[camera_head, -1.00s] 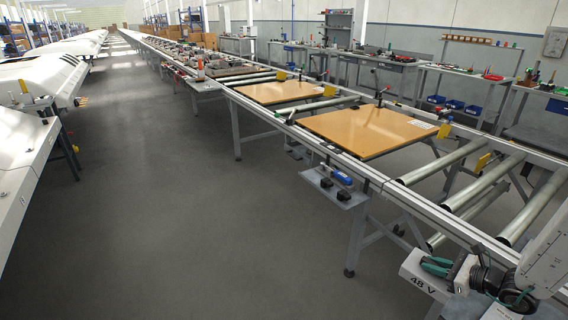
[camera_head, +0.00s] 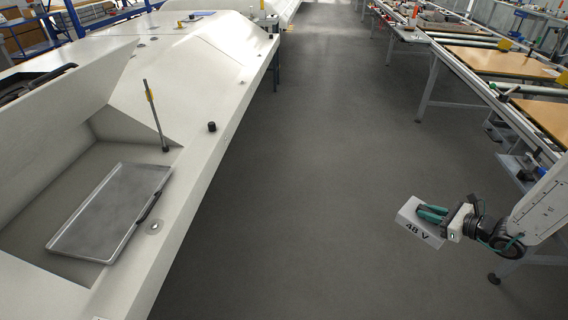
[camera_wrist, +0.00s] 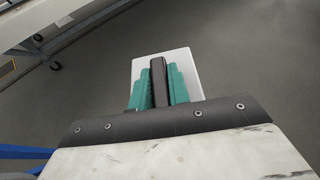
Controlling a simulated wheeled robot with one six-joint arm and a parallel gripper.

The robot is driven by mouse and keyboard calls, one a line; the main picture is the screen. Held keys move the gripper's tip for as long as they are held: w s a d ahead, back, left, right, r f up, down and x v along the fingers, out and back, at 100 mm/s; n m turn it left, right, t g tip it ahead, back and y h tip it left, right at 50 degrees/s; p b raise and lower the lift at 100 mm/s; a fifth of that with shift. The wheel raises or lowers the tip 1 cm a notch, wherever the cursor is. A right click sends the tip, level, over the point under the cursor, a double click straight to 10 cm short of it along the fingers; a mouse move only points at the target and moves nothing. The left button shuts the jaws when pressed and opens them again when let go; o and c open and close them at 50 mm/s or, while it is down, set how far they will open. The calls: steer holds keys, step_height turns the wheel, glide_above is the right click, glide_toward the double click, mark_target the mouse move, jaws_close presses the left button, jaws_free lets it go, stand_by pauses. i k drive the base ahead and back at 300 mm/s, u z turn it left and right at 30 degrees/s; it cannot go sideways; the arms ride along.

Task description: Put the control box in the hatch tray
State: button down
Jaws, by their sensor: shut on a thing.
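The control box (camera_head: 419,231) is white with "48 V" on its side. My gripper (camera_head: 432,213) is shut on it and holds it in the air over the grey floor, at the right of the head view. In the wrist view the green fingers of my gripper (camera_wrist: 159,86) are closed on a dark upright part on top of the white box (camera_wrist: 183,60). The hatch tray (camera_head: 110,212), a shallow grey metal tray, lies in a recess of the white body at the left of the head view. It looks empty and is well apart from my gripper.
A raised white hatch panel (camera_head: 60,120) stands behind the recess. A thin upright rod (camera_head: 156,115) and a black knob (camera_head: 212,127) are near the tray. Open floor (camera_head: 300,190) lies between the white body and the roller line (camera_head: 490,95) at right.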

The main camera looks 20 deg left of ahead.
mark_target(120, 212)
steer(key=u, duration=1.5)
